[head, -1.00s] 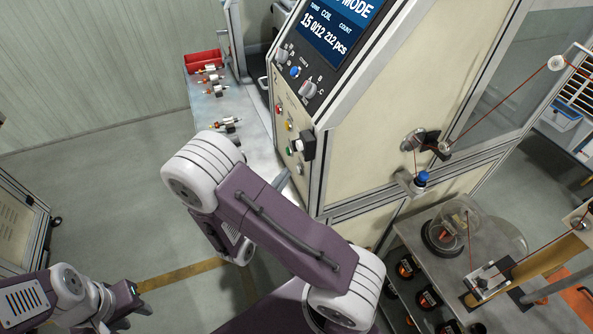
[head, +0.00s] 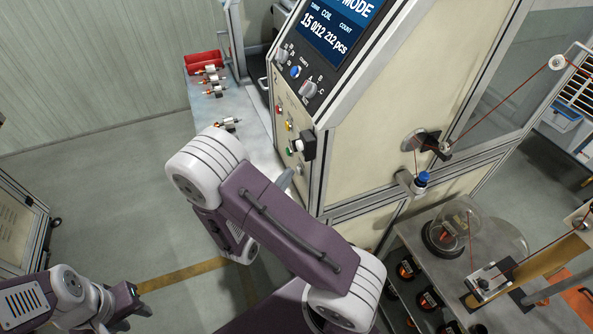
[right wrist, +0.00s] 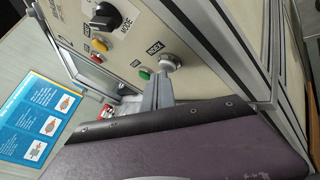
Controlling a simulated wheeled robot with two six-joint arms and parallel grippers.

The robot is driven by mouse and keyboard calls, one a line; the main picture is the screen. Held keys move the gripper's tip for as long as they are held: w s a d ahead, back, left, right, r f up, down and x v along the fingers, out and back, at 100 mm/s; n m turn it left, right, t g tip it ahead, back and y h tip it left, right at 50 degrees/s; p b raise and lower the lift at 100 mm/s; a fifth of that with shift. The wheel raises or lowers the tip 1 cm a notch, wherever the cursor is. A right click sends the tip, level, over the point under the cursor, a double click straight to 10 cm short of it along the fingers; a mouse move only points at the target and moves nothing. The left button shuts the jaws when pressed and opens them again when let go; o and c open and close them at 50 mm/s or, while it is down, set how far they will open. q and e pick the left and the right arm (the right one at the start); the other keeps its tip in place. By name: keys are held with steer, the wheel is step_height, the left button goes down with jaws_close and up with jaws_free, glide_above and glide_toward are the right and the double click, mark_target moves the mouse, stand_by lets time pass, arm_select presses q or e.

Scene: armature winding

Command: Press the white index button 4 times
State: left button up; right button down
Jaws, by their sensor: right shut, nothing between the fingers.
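The white index button (right wrist: 169,62) is a round pale button beside the word INDEX on the cream panel in the right wrist view. It is small in the head view (head: 298,170), low on the machine's front. My right gripper (right wrist: 161,82) is shut and empty, its grey fingertips just below the button in the right wrist view. I cannot tell whether they touch it. In the head view the right gripper (head: 285,180) is partly hidden by my arm. My left gripper (head: 142,309) is at lower left, far from the panel; its jaws are too small to read.
A green button (right wrist: 145,73) sits close beside the index button. A black mode knob (right wrist: 105,18) and a red button (right wrist: 99,45) are further along the panel. A bench (head: 205,108) with small armatures and a red bin (head: 203,59) stands left of the machine.

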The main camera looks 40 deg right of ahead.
steer(key=shift+d, duration=0.35)
stand_by(0.3)
steer(key=shift+a, duration=0.15)
steer(key=shift+w+a, duration=0.1)
steer(key=shift+a, duration=0.6)
steer(key=shift+d+b, duration=0.1)
steer(key=shift+b, duration=0.25)
steer(key=shift+d, duration=0.3)
